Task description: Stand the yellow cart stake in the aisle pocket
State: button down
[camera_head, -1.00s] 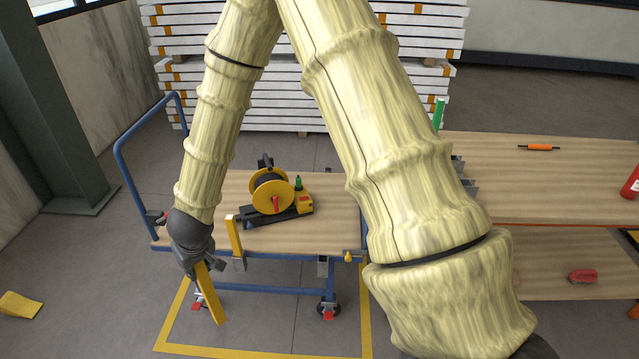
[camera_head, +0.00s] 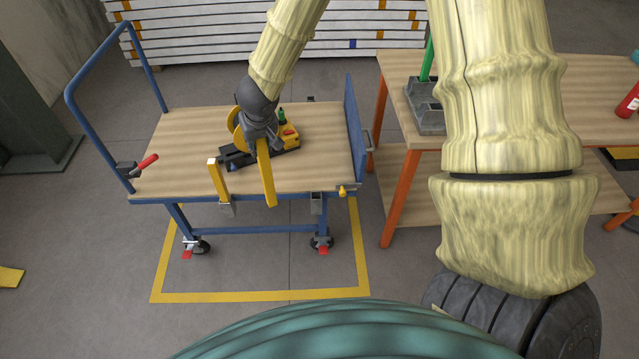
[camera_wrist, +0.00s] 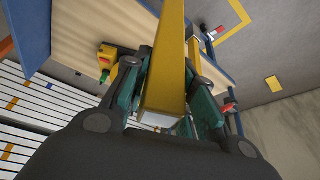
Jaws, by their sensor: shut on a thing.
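My gripper (camera_head: 262,138) is shut on the yellow cart stake (camera_head: 266,180), which hangs down nearly upright with a slight tilt. In the wrist view the stake (camera_wrist: 167,85) runs between the green-padded fingers (camera_wrist: 165,98). In the head view its lower end overlaps the cart's front edge; its height and depth there are hard to tell. An empty grey pocket (camera_head: 316,204) sits on that edge, to the right of the stake and apart from it. Another yellow stake (camera_head: 216,178) stands in a grey pocket (camera_head: 227,209) to the left.
A wooden table (camera_head: 400,70) stands close on the right. Floor in front is clear within yellow tape (camera_head: 250,297).

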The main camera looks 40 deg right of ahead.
jog(key=w+d+f+m+h+b, duration=0.15)
jog(key=d+b, duration=0.25)
jog(key=d, duration=0.5)
jog(key=d+f+m+b, duration=0.1)
jog(key=d+m+b, duration=0.25)
jog(key=d, duration=0.65)
notch_tip(320, 180, down, 18)
jog(key=b, duration=0.4)
jog(key=shift+a+r+g, duration=0.15)
jog(key=shift+r+g, duration=0.05)
jog(key=shift+g, duration=0.1)
jog(key=c, duration=1.2)
grip_release()
jog(key=shift+f, duration=0.15)
jog(key=shift+o, duration=0.2)
